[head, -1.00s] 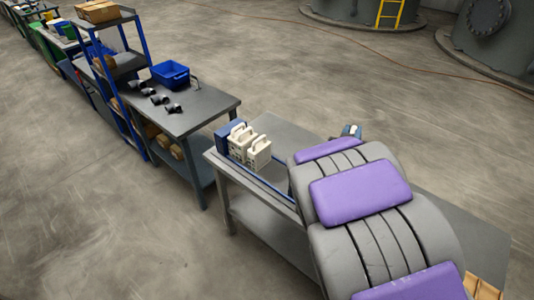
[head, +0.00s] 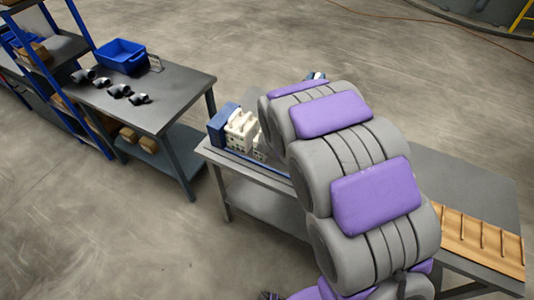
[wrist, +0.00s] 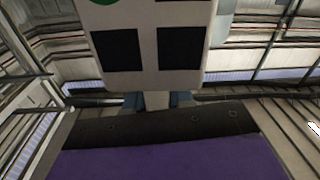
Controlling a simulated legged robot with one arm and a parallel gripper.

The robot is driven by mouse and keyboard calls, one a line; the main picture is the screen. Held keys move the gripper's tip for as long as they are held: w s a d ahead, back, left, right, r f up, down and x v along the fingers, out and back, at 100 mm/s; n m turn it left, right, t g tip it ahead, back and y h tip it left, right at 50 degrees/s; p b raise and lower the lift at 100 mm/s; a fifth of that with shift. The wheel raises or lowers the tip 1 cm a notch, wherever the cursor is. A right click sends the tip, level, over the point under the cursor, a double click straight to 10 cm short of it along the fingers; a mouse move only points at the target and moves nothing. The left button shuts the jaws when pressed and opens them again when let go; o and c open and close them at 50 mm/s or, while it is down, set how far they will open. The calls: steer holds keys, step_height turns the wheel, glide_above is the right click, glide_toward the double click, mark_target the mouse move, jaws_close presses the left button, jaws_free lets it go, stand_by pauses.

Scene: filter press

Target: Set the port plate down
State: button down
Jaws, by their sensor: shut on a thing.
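The port plate (wrist: 148,50) is white with dark square openings and part of a green disc at its upper edge. It fills the top middle of the wrist view. My gripper (wrist: 158,100) is shut on its narrow pale handle, with a blue-grey finger on each side. In the head view my arm hides most of the gripper and plate; only a small blue and white bit (head: 316,76) shows past the arm's far end. Several similar white plates (head: 241,130) and a blue one (head: 221,124) stand upright on the grey table (head: 450,185), partly behind my arm.
A wooden slotted tray (head: 480,240) lies on the table's right end. A blue rail (head: 262,163) runs by the plates. A second table (head: 182,95) holds black pipe fittings (head: 117,90) and a blue bin (head: 122,56). Shelving (head: 40,50) stands far left. Bare table shows right of my arm.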

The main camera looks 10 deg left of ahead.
steer(key=w+a+f+h+b, duration=0.1)
steer(key=a+f, duration=0.5)
steer(key=a, duration=0.4)
step_height(320, 180, down, 18)
steer(key=d+b, duration=0.1)
steer(key=b, duration=0.4)
steer(key=shift+w+m+g, duration=0.15)
steer(key=shift+m+g, duration=0.15)
steer(key=c, duration=1.4)
jaws_free()
steer(key=shift+a, duration=0.1)
steer(key=o, duration=0.4)
steer(key=shift+a, duration=0.4)
steer(key=p+v, duration=0.2)
steer(key=v, duration=0.9)
steer(key=shift+s+d, duration=0.1)
steer(key=shift+s, duration=0.3)
